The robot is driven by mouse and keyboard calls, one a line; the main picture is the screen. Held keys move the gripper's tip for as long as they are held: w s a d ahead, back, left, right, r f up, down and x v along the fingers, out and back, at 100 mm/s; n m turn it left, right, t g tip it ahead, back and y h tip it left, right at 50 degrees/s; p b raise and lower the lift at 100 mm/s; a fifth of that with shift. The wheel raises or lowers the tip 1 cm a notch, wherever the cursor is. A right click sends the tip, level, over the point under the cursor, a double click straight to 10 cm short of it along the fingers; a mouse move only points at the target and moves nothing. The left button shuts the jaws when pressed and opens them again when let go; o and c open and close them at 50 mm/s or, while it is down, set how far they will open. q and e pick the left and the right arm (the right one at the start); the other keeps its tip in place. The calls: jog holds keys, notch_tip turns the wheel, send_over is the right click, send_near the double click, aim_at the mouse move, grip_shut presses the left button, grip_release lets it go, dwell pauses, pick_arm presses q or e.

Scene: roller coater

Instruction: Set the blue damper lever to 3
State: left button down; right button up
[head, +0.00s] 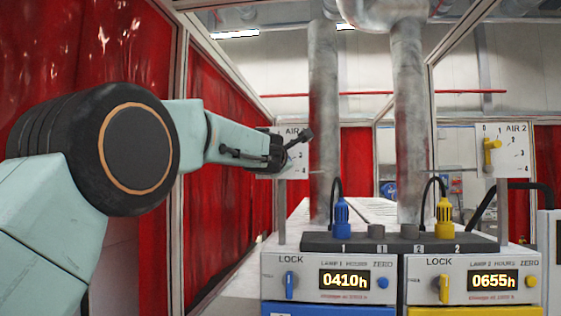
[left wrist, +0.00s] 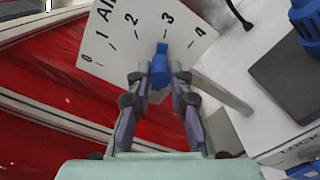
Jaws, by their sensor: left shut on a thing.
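The white AIR dial plate (left wrist: 185,30) with numbers 0 to 4 fills the top of the left wrist view. The blue damper lever (left wrist: 160,62) stands in front of it, its upper end just below the 3 mark in the picture. My left gripper (left wrist: 159,76) is shut on the lever, with a finger on each side. In the head view my left gripper (head: 292,147) reaches in front of the left AIR plate (head: 300,170), and the lever is hidden. My right gripper is not in view.
A yellow lever (head: 489,151) sits on the AIR 2 plate (head: 516,155) at right. Below are two lamp-hour units, reading 0410h (head: 345,280) and 0655h (head: 493,283), with blue and yellow plugs on top. Red curtains (head: 228,180) and a frame post (head: 178,160) stand at left.

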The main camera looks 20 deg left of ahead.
pick_arm(q)
jog(key=c, duration=1.2)
grip_release()
jog(key=v, duration=1.2)
jog(key=shift+f, duration=0.15)
